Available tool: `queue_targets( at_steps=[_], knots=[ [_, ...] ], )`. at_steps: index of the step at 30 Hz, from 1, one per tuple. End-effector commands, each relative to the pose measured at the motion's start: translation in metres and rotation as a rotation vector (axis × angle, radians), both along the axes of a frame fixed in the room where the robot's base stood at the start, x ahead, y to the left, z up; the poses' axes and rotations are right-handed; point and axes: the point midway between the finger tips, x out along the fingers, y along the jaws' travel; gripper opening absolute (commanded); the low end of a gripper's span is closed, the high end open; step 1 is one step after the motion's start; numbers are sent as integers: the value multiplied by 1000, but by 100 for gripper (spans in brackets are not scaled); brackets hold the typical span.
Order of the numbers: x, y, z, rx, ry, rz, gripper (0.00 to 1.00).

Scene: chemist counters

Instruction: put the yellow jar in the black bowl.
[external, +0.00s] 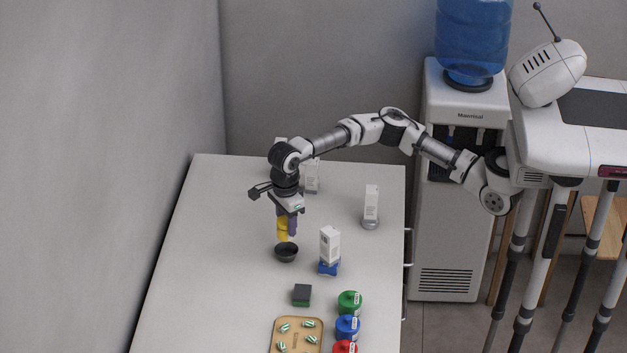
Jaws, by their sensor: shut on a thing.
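My gripper (288,216) is shut on the yellow jar (282,229) and points down. The black bowl (286,253) stands on the white counter just below the jar in the external view. The jar's lower end appears right above the bowl's far rim. I cannot tell from this view whether the jar touches the bowl.
On the counter (210,270), a white carton on a blue base (329,247) stands right of the bowl. Other white cartons (371,204) stand farther back. A dark green block (301,295), a tray (298,347) and green, blue and red jars (349,304) are in front. The counter's left side is clear.

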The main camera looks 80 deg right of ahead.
Motion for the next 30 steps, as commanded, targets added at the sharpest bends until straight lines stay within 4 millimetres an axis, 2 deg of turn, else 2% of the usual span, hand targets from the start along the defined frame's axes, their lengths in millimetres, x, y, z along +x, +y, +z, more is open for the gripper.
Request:
queue_targets(
  at_steps=[3, 8, 16, 30],
  knots=[
    [0, 0, -13, 1, 0, 0, 18],
    [0, 0, -24, 0, 1, -1, 18],
    [-1, 1, -59, 2, 1, 1, 18],
    [0, 0, -68, 1, -1, 0, 18]
  ],
)
